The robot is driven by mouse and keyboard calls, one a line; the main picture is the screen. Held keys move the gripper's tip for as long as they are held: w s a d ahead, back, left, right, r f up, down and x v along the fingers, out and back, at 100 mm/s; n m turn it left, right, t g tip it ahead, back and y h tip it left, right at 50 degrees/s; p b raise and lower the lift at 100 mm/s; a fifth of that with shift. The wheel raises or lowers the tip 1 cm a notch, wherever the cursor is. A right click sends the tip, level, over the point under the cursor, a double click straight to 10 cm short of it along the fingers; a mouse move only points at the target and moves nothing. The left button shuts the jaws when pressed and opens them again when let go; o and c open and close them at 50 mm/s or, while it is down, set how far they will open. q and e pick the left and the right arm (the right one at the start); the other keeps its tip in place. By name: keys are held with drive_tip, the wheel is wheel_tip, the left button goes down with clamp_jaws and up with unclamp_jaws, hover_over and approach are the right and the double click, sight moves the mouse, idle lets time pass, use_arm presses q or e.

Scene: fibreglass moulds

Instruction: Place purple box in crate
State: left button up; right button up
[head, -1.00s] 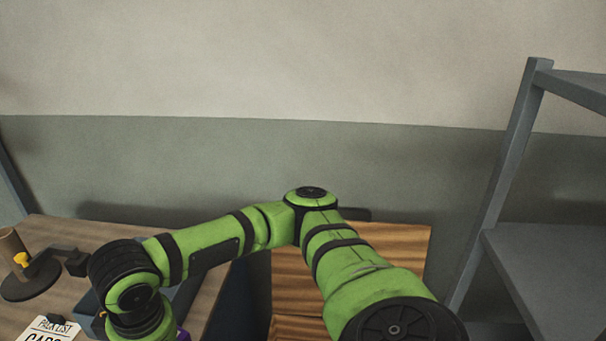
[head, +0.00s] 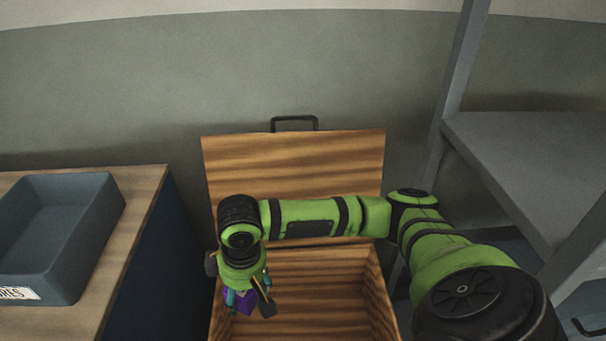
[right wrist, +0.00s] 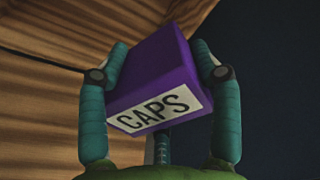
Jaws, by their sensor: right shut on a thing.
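The purple box (head: 244,301) is held by my right gripper (head: 250,296) over the left part of the open wooden crate (head: 300,268). In the right wrist view the purple box (right wrist: 160,72) sits tilted between the two teal fingers, with a white CAPS label facing the camera. My right gripper (right wrist: 160,70) is shut on its sides. In the head view the arm hides most of the box. The crate's lid (head: 290,170) stands raised at the back. How high the box is above the crate floor is hard to tell. My left gripper is not in view.
A table (head: 150,190) with a grey-blue tray (head: 95,240) stands to the left of the crate. A grey metal shelf (head: 530,150) stands to the right. The visible crate interior right of the gripper looks empty.

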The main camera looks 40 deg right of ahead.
use_arm(q)
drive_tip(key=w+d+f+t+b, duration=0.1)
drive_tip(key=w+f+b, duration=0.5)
drive_tip(key=b, duration=1.1)
use_arm(e)
drive_tip(key=s+d+f+n, duration=0.1)
drive_tip(key=d+f, duration=0.1)
drive_tip(key=f, duration=1)
drive_tip(key=s+d+f+n+b, duration=0.1)
drive_tip(key=s+d+f+n, duration=0.1)
drive_tip(key=f, duration=1.1)
drive_tip(key=s+d+f+n+b, duration=0.1)
drive_tip(key=d+f+n, duration=0.1)
drive_tip(key=f, duration=1.1)
drive_tip(key=shift+s+d+f+g, duration=0.1)
drive_tip(key=shift+s+d+g, duration=0.1)
drive_tip(key=shift+d, duration=0.25)
drive_tip(key=shift+s+d+f+g, duration=0.1)
drive_tip(key=shift+s+d, duration=0.05)
drive_tip(key=shift+d, duration=0.3)
wheel_tip(320, 180, down, 4)
drive_tip(key=shift+r+b, duration=0.15)
drive_tip(key=shift+b, duration=0.65)
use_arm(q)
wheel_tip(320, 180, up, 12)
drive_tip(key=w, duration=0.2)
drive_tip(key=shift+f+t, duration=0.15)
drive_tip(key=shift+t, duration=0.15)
use_arm(e)
drive_tip(key=shift+f, duration=0.2)
